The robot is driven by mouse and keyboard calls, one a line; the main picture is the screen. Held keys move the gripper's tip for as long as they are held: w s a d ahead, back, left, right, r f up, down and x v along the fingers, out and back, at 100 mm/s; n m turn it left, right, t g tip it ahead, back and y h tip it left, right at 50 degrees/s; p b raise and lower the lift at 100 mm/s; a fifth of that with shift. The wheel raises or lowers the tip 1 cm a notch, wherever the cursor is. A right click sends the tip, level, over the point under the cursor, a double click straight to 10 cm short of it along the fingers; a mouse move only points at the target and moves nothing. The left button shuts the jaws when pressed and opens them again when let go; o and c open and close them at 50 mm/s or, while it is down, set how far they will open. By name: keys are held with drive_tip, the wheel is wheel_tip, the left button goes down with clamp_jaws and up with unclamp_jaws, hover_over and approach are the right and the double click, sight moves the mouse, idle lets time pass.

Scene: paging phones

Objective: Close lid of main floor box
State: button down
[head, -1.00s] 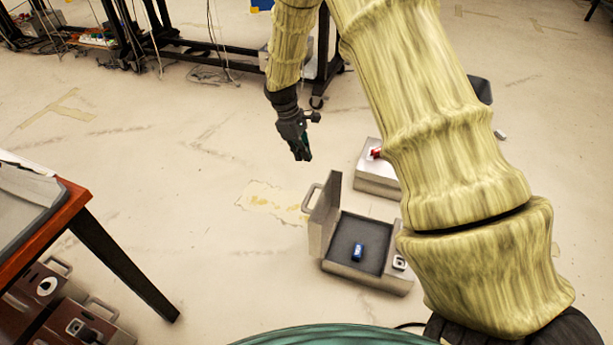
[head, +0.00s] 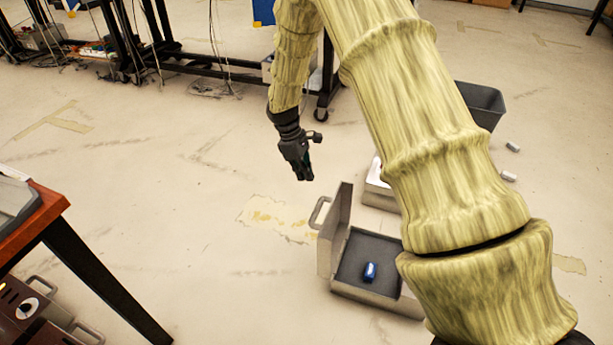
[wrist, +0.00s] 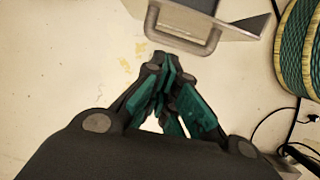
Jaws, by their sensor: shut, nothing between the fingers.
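The main floor box (head: 378,300) is a light grey case on the floor in the head view. Its lid (head: 337,232) stands open and upright on the left side, with a handle (head: 319,212) on its outer face. A small blue item (head: 370,271) lies on the dark inner floor of the box. My gripper (head: 304,174) is shut and empty, above the floor up and left of the lid, apart from it. In the wrist view my gripper (wrist: 172,70) has its fingertips just below the metal handle (wrist: 183,36). My arm hides the box's right side.
A second grey box (head: 378,190) stands behind, partly hidden by my arm. A dark bin (head: 482,104) and small white items (head: 509,176) lie to the right. A table (head: 50,215) stands at the left. Floor left of the lid is clear.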

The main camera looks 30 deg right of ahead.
sight(322, 203)
drive_tip(key=s+d+f+b, duration=0.1)
drive_tip(key=f, duration=0.1)
drive_tip(key=s+d+f+b, duration=0.1)
drive_tip(key=f+b, duration=0.1)
drive_tip(key=s+f+b, duration=0.1)
drive_tip(key=f, duration=0.2)
drive_tip(key=shift+s+d+f+b, duration=0.1)
drive_tip(key=shift+d+b, duration=0.2)
drive_tip(key=shift+d, duration=0.1)
drive_tip(key=shift+s+d+b, duration=0.4)
drive_tip(key=shift+s+d, duration=0.1)
drive_tip(key=shift+s, duration=0.15)
drive_tip(key=shift+s+d+r, duration=0.1)
drive_tip(key=shift+r, duration=0.1)
